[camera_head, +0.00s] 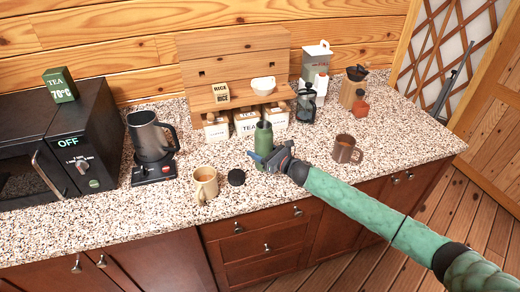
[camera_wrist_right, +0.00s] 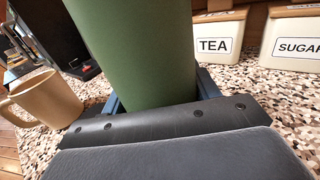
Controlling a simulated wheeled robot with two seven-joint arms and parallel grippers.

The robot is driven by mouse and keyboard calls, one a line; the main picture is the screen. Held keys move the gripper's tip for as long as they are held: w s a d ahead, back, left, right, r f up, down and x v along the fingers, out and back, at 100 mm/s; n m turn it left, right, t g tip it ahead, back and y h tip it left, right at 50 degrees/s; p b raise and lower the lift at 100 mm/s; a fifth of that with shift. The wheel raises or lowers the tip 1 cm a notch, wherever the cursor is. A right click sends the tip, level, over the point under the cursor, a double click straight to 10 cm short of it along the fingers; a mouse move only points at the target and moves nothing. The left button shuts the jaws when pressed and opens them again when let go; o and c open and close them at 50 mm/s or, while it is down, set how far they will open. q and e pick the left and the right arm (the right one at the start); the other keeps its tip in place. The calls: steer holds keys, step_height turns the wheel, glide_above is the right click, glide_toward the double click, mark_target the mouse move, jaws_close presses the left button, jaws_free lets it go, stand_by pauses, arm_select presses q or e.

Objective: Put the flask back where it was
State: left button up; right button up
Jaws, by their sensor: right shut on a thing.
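The green flask (camera_head: 263,138) is upright over the speckled counter, in front of the wooden shelf. My right gripper (camera_head: 265,158) reaches in from the lower right and is shut on the flask's lower part. In the right wrist view the flask (camera_wrist_right: 140,50) fills the space between the fingers. Its base is hidden by the gripper, so I cannot tell whether it touches the counter. A round black disc, perhaps a lid (camera_head: 236,177), lies on the counter left of the gripper. My left gripper is not in view.
A beige mug (camera_head: 205,183) stands left of the disc and a brown mug (camera_head: 345,149) right of the gripper. A kettle (camera_head: 150,135), labelled canisters (camera_head: 246,123) and a French press (camera_head: 306,103) stand around. Clear counter (camera_head: 400,130) lies at the right.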

steer(key=shift+f, duration=0.1)
steer(key=o, duration=1.2)
steer(key=shift+c, duration=0.2)
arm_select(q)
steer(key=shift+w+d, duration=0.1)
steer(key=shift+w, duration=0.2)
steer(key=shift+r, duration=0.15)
